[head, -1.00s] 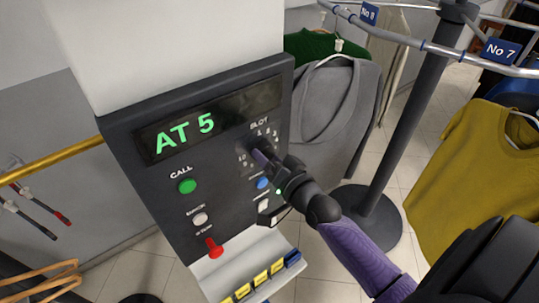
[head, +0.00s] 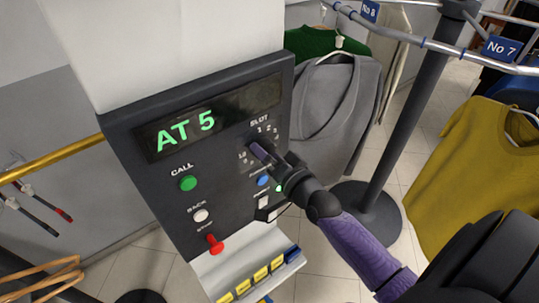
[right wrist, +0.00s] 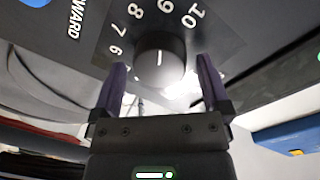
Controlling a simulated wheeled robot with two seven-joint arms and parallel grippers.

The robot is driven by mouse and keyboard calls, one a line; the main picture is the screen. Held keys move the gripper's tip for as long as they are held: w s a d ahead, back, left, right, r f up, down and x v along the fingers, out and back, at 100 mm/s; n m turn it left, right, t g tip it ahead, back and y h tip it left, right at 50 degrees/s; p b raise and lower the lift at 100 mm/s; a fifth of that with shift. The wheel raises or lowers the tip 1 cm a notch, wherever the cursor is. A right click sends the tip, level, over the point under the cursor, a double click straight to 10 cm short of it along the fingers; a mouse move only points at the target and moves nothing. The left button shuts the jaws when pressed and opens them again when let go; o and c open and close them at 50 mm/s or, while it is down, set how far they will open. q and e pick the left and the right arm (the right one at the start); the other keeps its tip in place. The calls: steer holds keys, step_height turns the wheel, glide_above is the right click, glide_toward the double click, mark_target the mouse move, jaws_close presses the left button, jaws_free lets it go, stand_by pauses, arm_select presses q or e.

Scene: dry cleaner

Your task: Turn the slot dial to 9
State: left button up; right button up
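The slot dial (right wrist: 160,68) is a round black knob with a white mark on its face. Numbers 6 to 10 show around it in the right wrist view; I cannot tell for sure which number the mark points at. It sits on the dark control panel (head: 222,178), whose green display (head: 186,132) reads AT 5. My right gripper (head: 260,153) is at the dial and mostly hides it in the head view. In the right wrist view its two fingers stand apart, one on each side of the knob, with gaps visible. My left gripper is not in view.
The panel also has a green CALL button (head: 188,183), a white button (head: 201,215), a red one (head: 215,244) and a blue one (head: 263,180) close below my gripper. A tray with yellow tags (head: 260,274) is below. Garments and a dark post (head: 405,120) stand to the right.

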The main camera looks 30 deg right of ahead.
steer(key=s, duration=1)
steer(key=shift+d+r+b, duration=0.2)
steer(key=shift+r+b, duration=0.05)
steer(key=shift+b, duration=0.2)
